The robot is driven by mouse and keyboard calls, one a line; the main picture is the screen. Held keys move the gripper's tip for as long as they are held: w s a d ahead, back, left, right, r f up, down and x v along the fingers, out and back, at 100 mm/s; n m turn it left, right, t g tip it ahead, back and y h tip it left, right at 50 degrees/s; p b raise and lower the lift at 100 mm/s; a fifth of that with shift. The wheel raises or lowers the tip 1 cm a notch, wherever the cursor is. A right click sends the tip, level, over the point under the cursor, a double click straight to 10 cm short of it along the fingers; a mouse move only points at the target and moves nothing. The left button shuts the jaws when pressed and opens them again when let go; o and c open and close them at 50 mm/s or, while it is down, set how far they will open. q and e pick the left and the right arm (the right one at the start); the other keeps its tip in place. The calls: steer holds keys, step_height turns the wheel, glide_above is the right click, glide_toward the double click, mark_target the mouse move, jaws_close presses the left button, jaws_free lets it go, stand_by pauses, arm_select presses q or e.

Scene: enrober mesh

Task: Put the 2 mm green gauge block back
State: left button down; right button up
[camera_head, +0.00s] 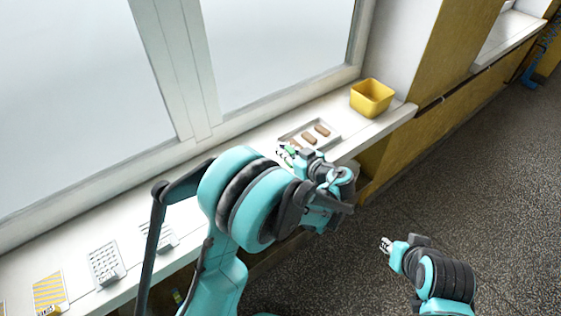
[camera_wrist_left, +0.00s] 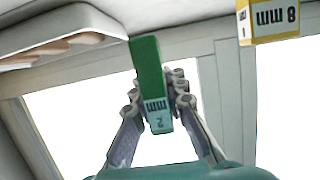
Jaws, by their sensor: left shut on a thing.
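The green gauge block (camera_wrist_left: 150,78), with a white "2 mm" label, is between the fingertips of my left gripper (camera_wrist_left: 157,108) in the left wrist view. My left gripper is shut on it. In the head view my left gripper (camera_head: 290,154) is over the white sill beside a grey tray, and a bit of green shows at its tips. A yellow block (camera_wrist_left: 270,20) labelled "8 mm" shows at the upper right of the wrist view. My right gripper (camera_head: 386,245) is off the sill, above the dark floor; its finger gap is too small to read.
The grey tray (camera_head: 336,134) holds brown bars. A yellow bin (camera_head: 371,98) stands right of it on the sill (camera_head: 385,125). At the left lie a white gridded item (camera_head: 105,263) and a yellow-striped pad (camera_head: 48,290). My left arm hides the middle of the sill.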

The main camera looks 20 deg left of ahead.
arm_select(q)
steer(key=shift+w+a+f, duration=0.55)
steer(key=shift+a, duration=0.1)
step_height(320, 180, down, 4)
steer(key=shift+f+b, duration=0.1)
steer(key=shift+b, duration=1.15)
steer(key=c, duration=1.5)
jaws_free()
steer(key=shift+c, duration=0.2)
